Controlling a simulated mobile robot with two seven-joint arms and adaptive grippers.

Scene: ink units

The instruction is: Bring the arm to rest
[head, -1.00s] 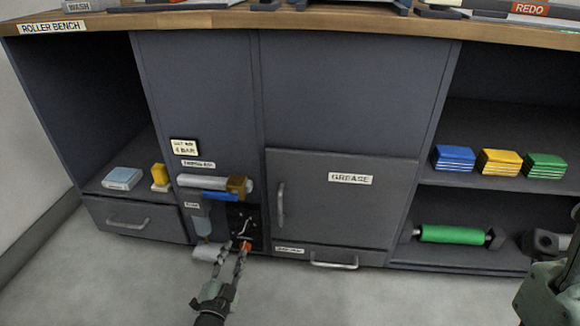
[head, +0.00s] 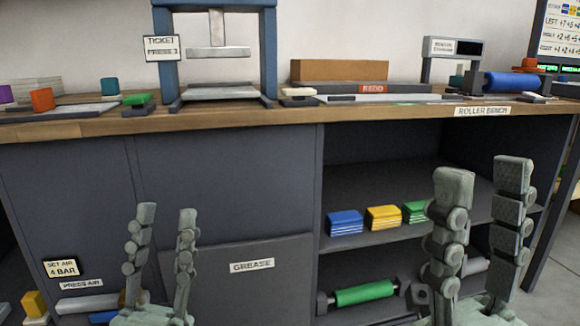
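My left gripper (head: 162,262) is raised in front of the cabinet at the lower left of the head view. Its two fingers point up and stand apart, with nothing between them. My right gripper (head: 478,235) is up at the lower right, in front of the open shelves. Its fingers are also apart and empty. The bench (head: 230,128) with its wooden top stands beyond both grippers. The task names no other object.
The grease door (head: 260,290) looks closed. Blue (head: 345,223), yellow (head: 383,217) and green (head: 414,212) packs sit on the shelf, with a green roller (head: 363,292) below. A ticket press (head: 215,50) and a blue roller (head: 512,82) stand on the bench top.

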